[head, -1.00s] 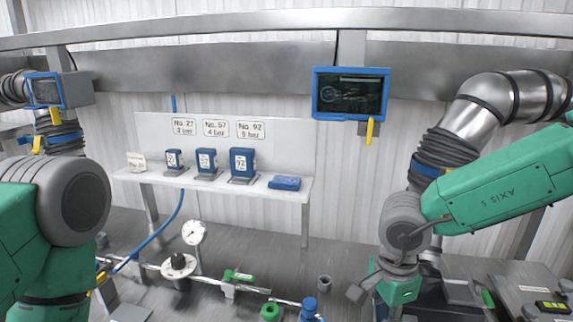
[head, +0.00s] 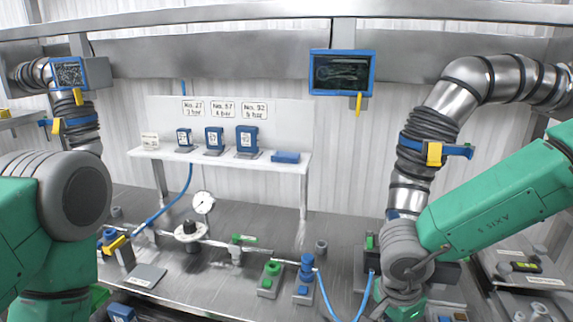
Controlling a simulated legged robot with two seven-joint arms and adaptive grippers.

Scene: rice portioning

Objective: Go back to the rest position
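My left arm (head: 62,200) comes in at the left, a green link with a round grey joint. Its gripper is not in view. My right arm (head: 500,205) reaches in from the right and slopes down to a grey wrist joint (head: 405,265) at the lower right. The wrist's green end lies at the bottom edge and the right gripper cannot be seen past it. No held object shows on either arm.
A steel bench (head: 225,280) carries a pipe line with a gauge (head: 203,202), a green-topped block (head: 271,278) and a blue-topped block (head: 306,272). Behind, a white shelf (head: 290,168) holds blue boxes (head: 246,138). Bellows ducts (head: 410,185) flank the bench.

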